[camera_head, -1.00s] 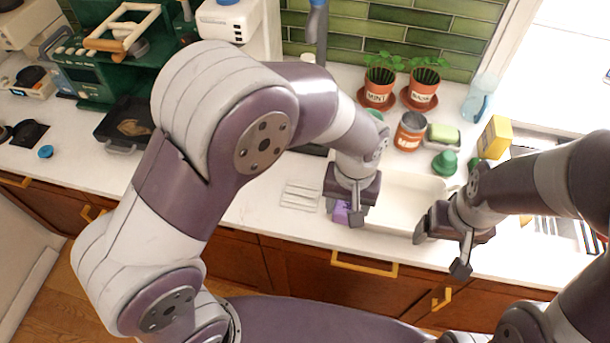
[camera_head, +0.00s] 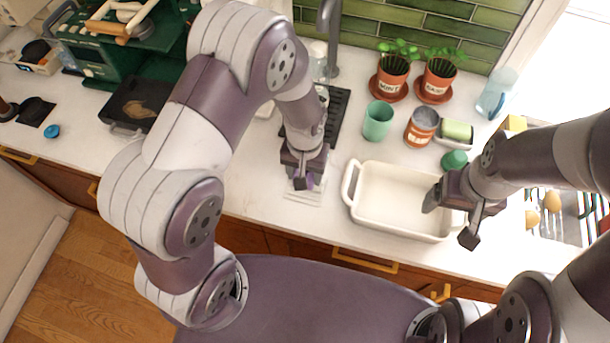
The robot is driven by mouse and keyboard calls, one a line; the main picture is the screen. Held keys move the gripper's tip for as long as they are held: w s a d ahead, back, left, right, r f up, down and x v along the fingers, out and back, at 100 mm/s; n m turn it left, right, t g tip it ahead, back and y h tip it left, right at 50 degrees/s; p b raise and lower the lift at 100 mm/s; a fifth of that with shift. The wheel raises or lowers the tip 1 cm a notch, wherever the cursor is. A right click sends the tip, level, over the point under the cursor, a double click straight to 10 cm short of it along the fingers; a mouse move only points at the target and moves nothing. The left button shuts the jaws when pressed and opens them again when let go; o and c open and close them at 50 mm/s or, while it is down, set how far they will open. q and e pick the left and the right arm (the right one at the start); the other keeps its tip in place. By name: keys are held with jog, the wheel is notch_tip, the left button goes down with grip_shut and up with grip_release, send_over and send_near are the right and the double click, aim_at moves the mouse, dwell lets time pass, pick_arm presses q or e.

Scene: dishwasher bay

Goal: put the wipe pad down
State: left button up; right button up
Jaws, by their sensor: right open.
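The wipe pad (camera_head: 310,183) is a small purple block, mostly hidden by my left gripper. My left gripper (camera_head: 303,182) points down over the counter and is shut on the pad. Under it lies a pale ribbed rest (camera_head: 303,198), partly covered by the gripper. I cannot tell whether the pad touches it. My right gripper (camera_head: 452,217) is open and empty at the right end of the white baking dish (camera_head: 391,230), one finger over the dish and one outside it.
A green cup (camera_head: 378,121), a rust-coloured can (camera_head: 421,128) and a sponge in a holder (camera_head: 456,131) stand behind the dish. Two potted herbs (camera_head: 391,77) stand by the tiles. A dark pan (camera_head: 137,103) lies at left. The counter left of the rest is clear.

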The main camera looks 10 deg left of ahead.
pick_arm(q)
jog(key=f, duration=0.2)
jog(key=shift+s+f+p, duration=0.25)
jog(key=shift+f+p, duration=0.05)
jog(key=shift+f, duration=0.4)
jog(key=shift+f, duration=0.15)
jog(key=o, duration=1.1)
